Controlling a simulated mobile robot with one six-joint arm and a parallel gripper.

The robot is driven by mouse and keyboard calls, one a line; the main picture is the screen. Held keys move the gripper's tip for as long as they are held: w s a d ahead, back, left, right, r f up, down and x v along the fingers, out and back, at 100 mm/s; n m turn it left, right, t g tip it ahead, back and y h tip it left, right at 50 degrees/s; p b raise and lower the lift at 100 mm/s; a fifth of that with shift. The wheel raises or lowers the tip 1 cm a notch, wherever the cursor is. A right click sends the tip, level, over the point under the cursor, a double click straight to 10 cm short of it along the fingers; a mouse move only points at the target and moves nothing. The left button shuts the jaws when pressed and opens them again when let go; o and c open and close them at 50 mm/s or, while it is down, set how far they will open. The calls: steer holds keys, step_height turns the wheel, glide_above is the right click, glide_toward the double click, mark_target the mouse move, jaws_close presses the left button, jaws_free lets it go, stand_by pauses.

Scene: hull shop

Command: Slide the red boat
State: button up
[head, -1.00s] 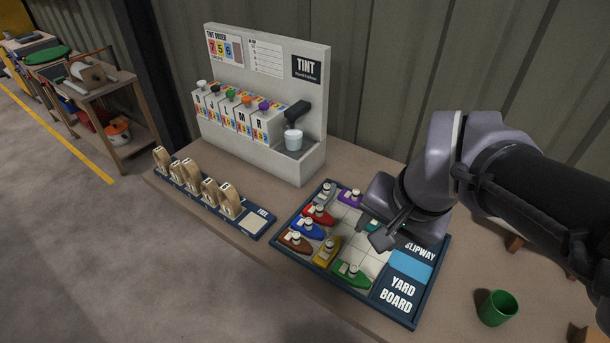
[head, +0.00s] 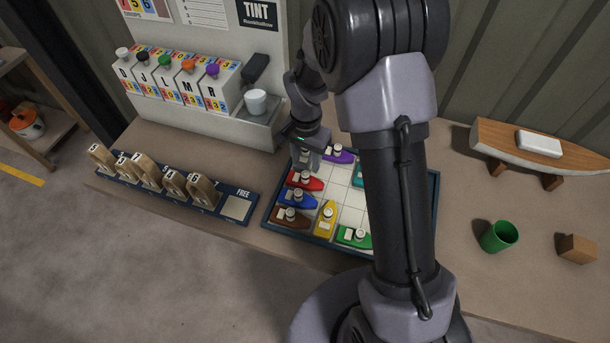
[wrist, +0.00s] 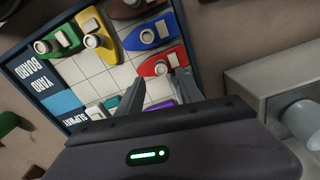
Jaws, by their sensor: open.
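The red boat (head: 304,181) lies on the left side of the yard board (head: 434,190), just above the blue boat (head: 297,199). In the wrist view the red boat (wrist: 160,63) shows just beyond my fingertips, with its pale cabin facing me. My gripper (head: 307,160) is over the board's upper left corner, pointing down. In the wrist view my gripper (wrist: 155,88) is open, its two fingers apart with nothing seen held between them. My arm hides the board's right part and slipway.
Brown (head: 290,218), yellow (head: 326,219), green (head: 354,237), purple (head: 340,155) and teal (head: 358,176) boats share the board. Bare cells lie in its middle. The tint stand (head: 185,55) is behind left. A green cup (head: 499,236) and wooden block (head: 576,249) are at right.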

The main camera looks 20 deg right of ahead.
mark_target(305, 174)
step_height(305, 174, down, 7)
steer(key=shift+w+b, duration=0.1)
steer(key=shift+b, duration=0.8)
steer(key=shift+c, duration=0.3)
jaws_close()
stand_by(0.5)
